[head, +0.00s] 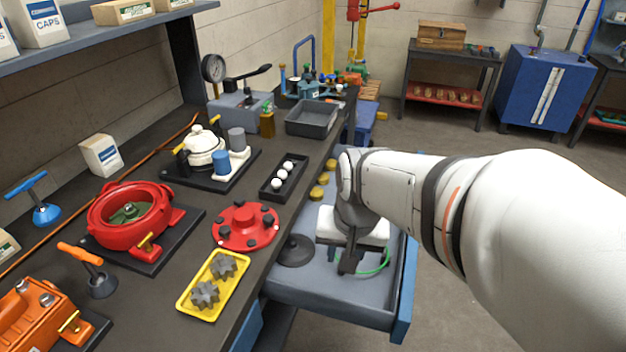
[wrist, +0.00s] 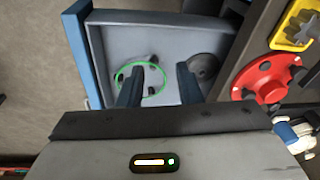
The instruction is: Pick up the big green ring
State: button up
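The big green ring (head: 388,260) is a thin bright hoop inside the open blue drawer, partly hidden behind my gripper in the head view. In the wrist view, the green ring (wrist: 138,63) lies towards the left of the drawer, with small dark pieces at its edge. My gripper (wrist: 160,67) is open and empty, pointing down into the drawer. Its left finger overlaps the ring in the picture; its right finger is between the ring and a dark round disc. The gripper (head: 348,262) also shows in the head view. I cannot tell its exact height above the ring.
The grey drawer (head: 335,293) has raised walls and a blue front. A dark disc (head: 295,250) lies near the bench side, and yellow caps (head: 318,192) lie further back. The bench edge is close, with a red flanged part (head: 245,227) and yellow tray (head: 190,307) near it.

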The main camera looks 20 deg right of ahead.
jog(key=w+d+f+m+g+y, duration=0.1)
jog(key=w+d+f+m, duration=1)
jog(key=m, duration=0.9)
jog(key=a+f, duration=0.1)
jog(key=f, duration=0.1)
jog(key=f+b, duration=0.1)
jog(key=f, duration=0.2)
jog(key=s+a+f, duration=0.1)
jog(key=f, duration=0.2)
jog(key=shift+s+a, duration=0.1)
jog(key=shift+a, duration=0.2)
grip_shut()
